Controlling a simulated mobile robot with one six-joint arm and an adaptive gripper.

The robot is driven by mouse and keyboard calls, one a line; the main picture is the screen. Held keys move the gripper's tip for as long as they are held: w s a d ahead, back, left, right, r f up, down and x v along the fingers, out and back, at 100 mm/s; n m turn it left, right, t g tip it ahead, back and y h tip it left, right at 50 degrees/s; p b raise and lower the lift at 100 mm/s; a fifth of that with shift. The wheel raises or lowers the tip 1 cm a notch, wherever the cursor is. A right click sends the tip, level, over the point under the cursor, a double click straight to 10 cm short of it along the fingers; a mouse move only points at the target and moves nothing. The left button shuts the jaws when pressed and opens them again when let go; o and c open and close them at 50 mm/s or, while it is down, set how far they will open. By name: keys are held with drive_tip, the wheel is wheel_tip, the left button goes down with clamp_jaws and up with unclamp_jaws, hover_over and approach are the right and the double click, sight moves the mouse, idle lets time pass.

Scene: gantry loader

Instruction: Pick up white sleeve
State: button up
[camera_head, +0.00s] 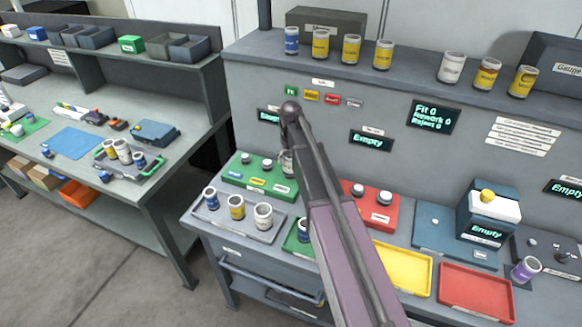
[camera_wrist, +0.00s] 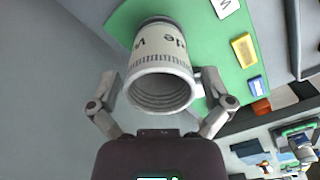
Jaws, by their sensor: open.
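A white sleeve (camera_wrist: 160,62) with dark lettering and a ridged band stands over the green plate (camera_wrist: 125,22) in the wrist view, its hollow end facing my camera. My gripper (camera_wrist: 160,82) is open, with one finger on each side of the sleeve's near end. The right finger looks very close to it; I cannot tell whether it touches. In the head view the sleeve (camera_head: 287,163) shows at the right of the green plate (camera_head: 232,181), partly hidden by my arm. My gripper is hidden there. Another white sleeve (camera_head: 263,215) stands on the grey tray (camera_head: 215,225).
A blue sleeve (camera_head: 211,197) and a yellow sleeve (camera_head: 236,207) share the grey tray. A red plate (camera_head: 376,218), a yellow tray (camera_head: 402,268) and a red tray (camera_head: 476,291) lie to the right. Several cans line the shelf (camera_head: 415,76) above.

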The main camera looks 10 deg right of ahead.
drive_tip(key=shift+f, duration=0.3)
idle(0.4)
drive_tip(key=c, duration=1.1)
